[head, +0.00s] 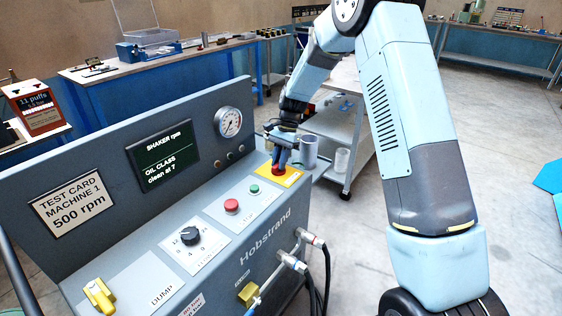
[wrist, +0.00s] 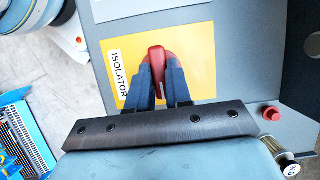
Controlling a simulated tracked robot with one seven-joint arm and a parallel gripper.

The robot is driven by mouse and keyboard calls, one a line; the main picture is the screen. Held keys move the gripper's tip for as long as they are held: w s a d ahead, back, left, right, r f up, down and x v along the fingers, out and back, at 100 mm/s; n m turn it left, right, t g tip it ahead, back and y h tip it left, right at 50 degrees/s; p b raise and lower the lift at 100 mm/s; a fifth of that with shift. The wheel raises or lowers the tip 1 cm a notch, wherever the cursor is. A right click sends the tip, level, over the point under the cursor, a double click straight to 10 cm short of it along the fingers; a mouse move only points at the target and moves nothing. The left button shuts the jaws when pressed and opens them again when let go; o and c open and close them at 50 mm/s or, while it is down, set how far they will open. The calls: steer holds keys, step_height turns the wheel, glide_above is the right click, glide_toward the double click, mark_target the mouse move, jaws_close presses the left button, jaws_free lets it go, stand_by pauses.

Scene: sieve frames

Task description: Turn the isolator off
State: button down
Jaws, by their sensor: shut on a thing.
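The isolator is a red rotary handle (wrist: 157,54) on a yellow plate (wrist: 196,50) labelled ISOLATOR. In the head view its red base (head: 278,170) shows on the yellow plate (head: 292,178) at the right end of the grey console. My gripper (wrist: 158,70) reaches down onto the handle, with one dark blue finger on each side of its red grip. The fingers are shut on the grip and cover part of the base. In the wrist view the grip points along the fingers, roughly at right angles to the plate's long side.
The console (head: 130,240) carries a red button (head: 231,206), a green button (head: 254,189), a black dial (head: 189,235), a yellow dump handle (head: 99,296), a screen (head: 163,153) and a gauge (head: 228,122). Hoses (head: 313,240) hang at its front. A grey trolley (head: 340,125) stands behind my gripper.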

steer(key=shift+s+a, duration=0.1)
steer(key=shift+s, duration=0.05)
steer(key=c, duration=1)
jaws_free()
steer(key=shift+c, duration=0.2)
steer(key=shift+r, duration=0.1)
steer(key=v, duration=1.3)
steer(key=shift+w+d+r, duration=0.2)
